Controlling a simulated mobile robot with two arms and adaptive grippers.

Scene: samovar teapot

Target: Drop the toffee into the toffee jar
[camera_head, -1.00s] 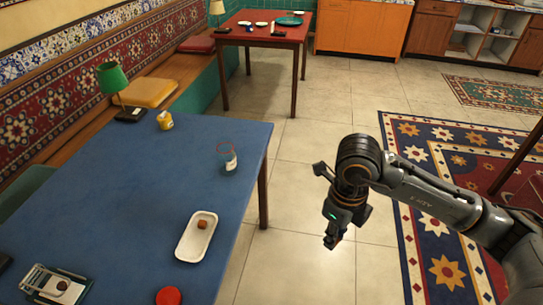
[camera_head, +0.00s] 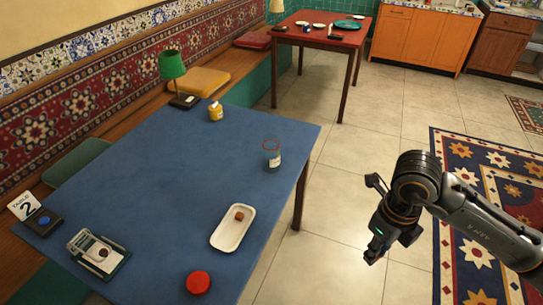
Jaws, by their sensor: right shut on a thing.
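A clear jar (camera_head: 272,160) with a red rim stands upright and open near the right edge of the blue table (camera_head: 150,190). A small brown toffee-like piece (camera_head: 239,216) lies in a white tray (camera_head: 225,241) nearer me. My right gripper (camera_head: 374,256) hangs over the floor, right of the table and apart from the jar and tray. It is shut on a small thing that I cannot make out. A round red lid (camera_head: 198,283) lies at the table's front. My left gripper is not in view.
A small scale (camera_head: 99,254) with a brown piece on it and a dark block (camera_head: 44,222) with a number card are at the left. A yellow jar (camera_head: 215,111) and a green lamp (camera_head: 172,68) stand at the back. The table's middle is clear.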

